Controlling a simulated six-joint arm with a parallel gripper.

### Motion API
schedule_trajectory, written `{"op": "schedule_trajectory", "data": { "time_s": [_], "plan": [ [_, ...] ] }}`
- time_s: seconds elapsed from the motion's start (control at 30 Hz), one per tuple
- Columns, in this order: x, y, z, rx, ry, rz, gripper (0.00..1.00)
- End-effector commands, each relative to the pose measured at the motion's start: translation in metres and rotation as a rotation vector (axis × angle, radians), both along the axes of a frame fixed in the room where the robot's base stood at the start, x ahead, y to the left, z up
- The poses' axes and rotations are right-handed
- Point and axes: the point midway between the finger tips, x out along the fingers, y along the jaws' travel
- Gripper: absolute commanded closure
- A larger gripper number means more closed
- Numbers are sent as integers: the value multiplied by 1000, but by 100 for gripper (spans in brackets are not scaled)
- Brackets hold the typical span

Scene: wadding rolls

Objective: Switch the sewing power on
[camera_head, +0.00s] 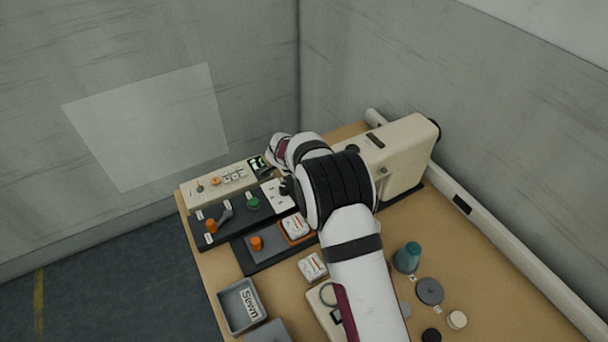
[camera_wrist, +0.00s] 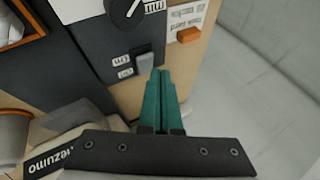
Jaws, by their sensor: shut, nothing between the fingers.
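A cream sewing machine (camera_head: 400,155) stands at the back right of the bench, partly behind my arm. In the wrist view, a small grey switch (camera_wrist: 145,62) sits at the edge of a dark panel (camera_wrist: 88,42), beside two small white labels that are hard to read. My gripper (camera_wrist: 160,73) has teal fingers, shut together and empty. Its tips are just below and right of the grey switch; I cannot tell whether they touch it. In the head view my arm hides the fingertips.
A black dial (camera_wrist: 126,12) and an orange part (camera_wrist: 188,35) lie near the fingers. In the head view, a dark panel carries a green button (camera_head: 253,203) and an orange knob (camera_head: 211,226).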

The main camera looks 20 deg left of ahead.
Motion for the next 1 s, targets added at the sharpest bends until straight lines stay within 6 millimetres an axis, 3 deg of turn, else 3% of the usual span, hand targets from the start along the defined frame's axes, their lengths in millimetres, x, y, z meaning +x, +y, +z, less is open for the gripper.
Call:
{"op": "schedule_trajectory", "data": {
  "time_s": [1.0],
  "plan": [
    [-2,2,-12,-1,0,1,100]
  ]
}}
